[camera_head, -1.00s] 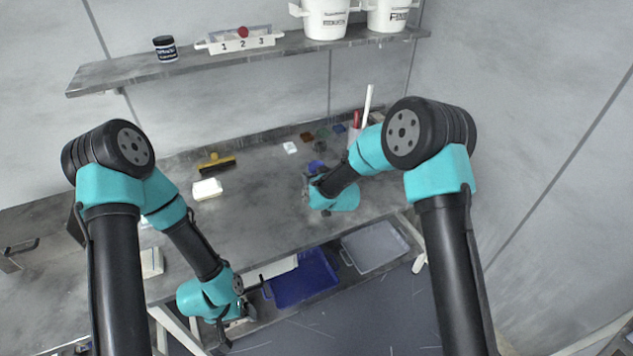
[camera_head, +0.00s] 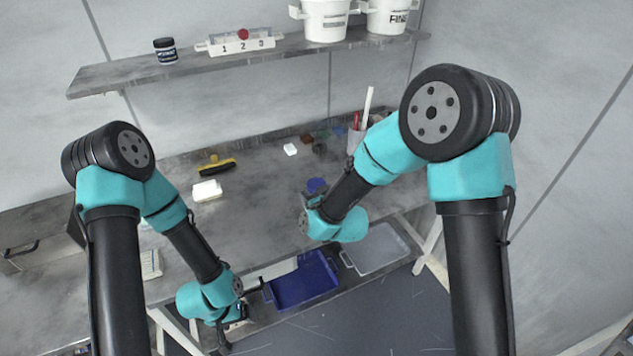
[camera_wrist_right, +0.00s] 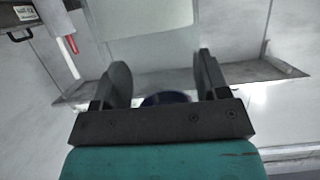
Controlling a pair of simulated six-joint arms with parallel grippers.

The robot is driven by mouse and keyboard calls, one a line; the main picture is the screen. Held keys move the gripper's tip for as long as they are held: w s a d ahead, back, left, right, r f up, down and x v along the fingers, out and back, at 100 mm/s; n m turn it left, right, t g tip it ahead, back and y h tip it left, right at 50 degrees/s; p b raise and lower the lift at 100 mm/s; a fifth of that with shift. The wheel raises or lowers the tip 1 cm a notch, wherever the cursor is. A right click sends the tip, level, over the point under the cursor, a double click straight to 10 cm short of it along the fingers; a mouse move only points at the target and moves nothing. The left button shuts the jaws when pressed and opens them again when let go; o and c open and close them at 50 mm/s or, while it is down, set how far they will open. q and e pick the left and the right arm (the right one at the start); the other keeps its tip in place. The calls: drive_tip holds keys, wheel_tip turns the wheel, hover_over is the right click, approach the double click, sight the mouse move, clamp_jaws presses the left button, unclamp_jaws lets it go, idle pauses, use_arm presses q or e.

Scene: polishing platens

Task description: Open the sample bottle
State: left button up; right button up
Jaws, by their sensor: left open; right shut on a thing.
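The sample bottle shows as a dark blue round cap (camera_head: 316,185) above the bench's front part; its body is hidden behind my right gripper and wrist. The blue top also shows between the fingers in the right wrist view (camera_wrist_right: 165,98). My right gripper (camera_head: 312,198) is shut on the bottle; its fingertips are mostly hidden in the head view, and both fingers stand apart around it in the wrist view. My left gripper (camera_head: 240,315) is open and empty, low at the bench's front edge, left of the bottle.
A blue tray (camera_head: 302,293) and a grey tray (camera_head: 372,262) lie below the bench front. A white block (camera_head: 207,195), a yellow-black brush (camera_head: 217,167) and a pen cup (camera_head: 355,140) stand on the bench (camera_head: 255,210). A shelf above holds a dark jar (camera_head: 165,50), a numbered rack (camera_head: 240,45) and white buckets (camera_head: 325,18).

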drive_tip(key=shift+s+r, duration=0.2)
drive_tip(key=shift+s, duration=1.5)
